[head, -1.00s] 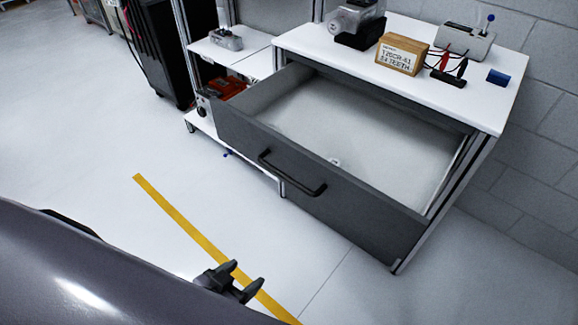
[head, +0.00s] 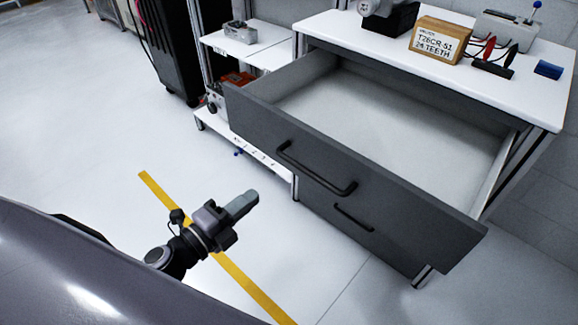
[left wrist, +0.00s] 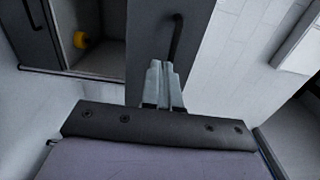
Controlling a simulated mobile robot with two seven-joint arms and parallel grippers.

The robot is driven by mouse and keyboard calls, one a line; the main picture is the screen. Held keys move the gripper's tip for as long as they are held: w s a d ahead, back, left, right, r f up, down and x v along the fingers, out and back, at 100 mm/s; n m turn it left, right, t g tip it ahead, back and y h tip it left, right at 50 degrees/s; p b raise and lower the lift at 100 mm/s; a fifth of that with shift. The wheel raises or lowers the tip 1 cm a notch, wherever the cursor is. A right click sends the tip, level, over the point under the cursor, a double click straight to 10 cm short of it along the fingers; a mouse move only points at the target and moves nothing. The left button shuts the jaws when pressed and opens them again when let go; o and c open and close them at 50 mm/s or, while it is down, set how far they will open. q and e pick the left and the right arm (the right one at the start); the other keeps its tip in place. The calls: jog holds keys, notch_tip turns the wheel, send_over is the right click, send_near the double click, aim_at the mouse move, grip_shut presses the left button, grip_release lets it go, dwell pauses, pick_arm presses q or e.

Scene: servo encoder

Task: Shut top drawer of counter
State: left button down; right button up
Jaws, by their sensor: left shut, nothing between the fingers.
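The counter (head: 480,62) has a white top. Its top drawer (head: 400,190) is pulled far out, with a dark grey front, a black bar handle (head: 315,172) and an empty-looking pale interior. A lower drawer front with its own handle (head: 353,218) shows beneath it and looks closed. My left gripper (head: 252,198) is in front of the drawer, left of and below the top handle in the picture, apart from it. Its fingers are together and empty. In the left wrist view the shut fingers (left wrist: 160,66) point toward a dark panel with a bar handle (left wrist: 176,38); I cannot tell which drawer. My right gripper is out of view.
On the counter stand a labelled cardboard box (head: 440,40), a device with leads (head: 505,35) and a blue block (head: 548,69). A shelf unit (head: 245,52) stands left of the counter. The floor around the yellow line (head: 160,190) is clear.

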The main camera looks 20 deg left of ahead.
pick_arm(q)
send_near(300, 158)
jog(key=p+x, duration=0.1)
jog(key=x, duration=0.4)
jog(key=shift+x, duration=0.95)
jog(key=shift+s+d, duration=0.1)
jog(key=shift+w, duration=0.2)
